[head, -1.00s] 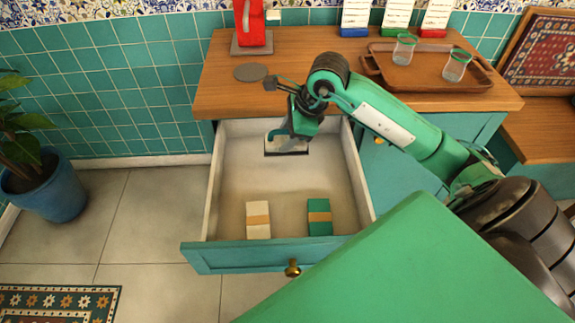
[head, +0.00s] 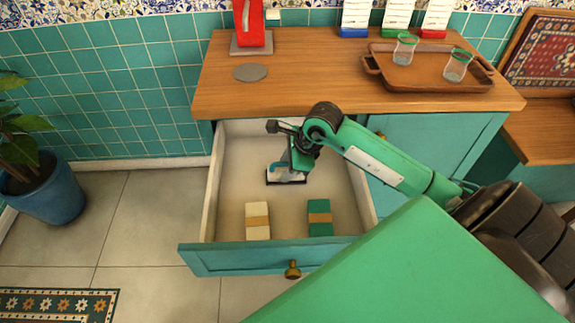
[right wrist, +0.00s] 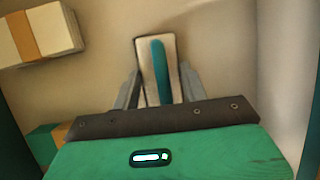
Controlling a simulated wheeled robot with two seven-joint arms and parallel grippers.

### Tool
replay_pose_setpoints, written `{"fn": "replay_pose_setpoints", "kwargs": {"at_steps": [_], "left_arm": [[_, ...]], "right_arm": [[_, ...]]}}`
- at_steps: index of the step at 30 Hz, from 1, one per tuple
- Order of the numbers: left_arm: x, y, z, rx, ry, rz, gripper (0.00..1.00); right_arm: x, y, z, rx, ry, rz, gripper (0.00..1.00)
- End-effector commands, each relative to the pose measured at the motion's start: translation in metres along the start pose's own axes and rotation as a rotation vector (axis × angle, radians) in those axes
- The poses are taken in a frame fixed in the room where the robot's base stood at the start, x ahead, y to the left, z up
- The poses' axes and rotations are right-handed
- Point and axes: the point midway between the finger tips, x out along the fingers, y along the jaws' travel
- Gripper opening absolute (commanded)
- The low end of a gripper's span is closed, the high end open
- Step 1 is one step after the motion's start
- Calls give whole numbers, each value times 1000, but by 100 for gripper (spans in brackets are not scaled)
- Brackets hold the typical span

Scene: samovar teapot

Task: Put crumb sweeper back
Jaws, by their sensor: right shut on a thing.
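The crumb sweeper (head: 286,177) is a small pale block with a teal handle and a dark lower edge. It is inside the open drawer (head: 230,258), behind the two banded bundles. My right gripper (head: 291,166) reaches down into the drawer and is shut on the sweeper. In the right wrist view the sweeper (right wrist: 159,70) sits between the fingers (right wrist: 158,92), with its teal handle running lengthwise. I cannot tell whether the sweeper touches the drawer floor. My left gripper is not in view.
A cream bundle (head: 257,221) and a green bundle (head: 320,218) lie near the drawer front. The drawer floor left of the sweeper is clear. The wooden counter (head: 310,70) above holds a grey disc (head: 250,72) and a tray (head: 425,84) with two glasses.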

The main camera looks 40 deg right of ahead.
Motion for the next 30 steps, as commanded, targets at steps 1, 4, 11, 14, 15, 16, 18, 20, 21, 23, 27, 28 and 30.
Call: {"fn": "replay_pose_setpoints", "kwargs": {"at_steps": [1, 4, 11, 14, 15, 16, 18, 20, 21, 23, 27, 28, 30], "left_arm": [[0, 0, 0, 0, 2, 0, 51], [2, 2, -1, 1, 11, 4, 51], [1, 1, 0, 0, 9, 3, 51], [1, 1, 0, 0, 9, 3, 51], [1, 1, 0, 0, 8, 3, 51], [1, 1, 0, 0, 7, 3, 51], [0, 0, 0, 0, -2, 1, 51], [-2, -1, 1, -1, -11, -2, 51], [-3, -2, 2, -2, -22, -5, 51], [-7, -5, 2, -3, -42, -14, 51], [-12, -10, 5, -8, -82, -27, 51], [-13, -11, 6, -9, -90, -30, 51], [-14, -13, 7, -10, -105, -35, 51]], "right_arm": [[0, 0, 0, 0, 0, 0, 19], [1, 0, 0, 0, 0, 0, 52], [0, 0, 0, 0, 0, 0, 66], [0, 0, 0, 0, 0, 0, 66], [0, 0, 0, 0, 0, 0, 66], [0, 0, 0, 0, 0, 0, 66], [-4, -1, 0, -1, 0, -1, 66], [-13, -2, 0, -1, 1, -4, 66], [-20, -2, 0, -1, 1, -4, 66], [-33, -1, 0, -3, 3, -4, 66], [-64, -1, 0, -3, 3, -4, 66], [-71, -1, 0, -3, 2, -3, 66], [-85, -1, 0, -1, 2, -3, 66]]}}
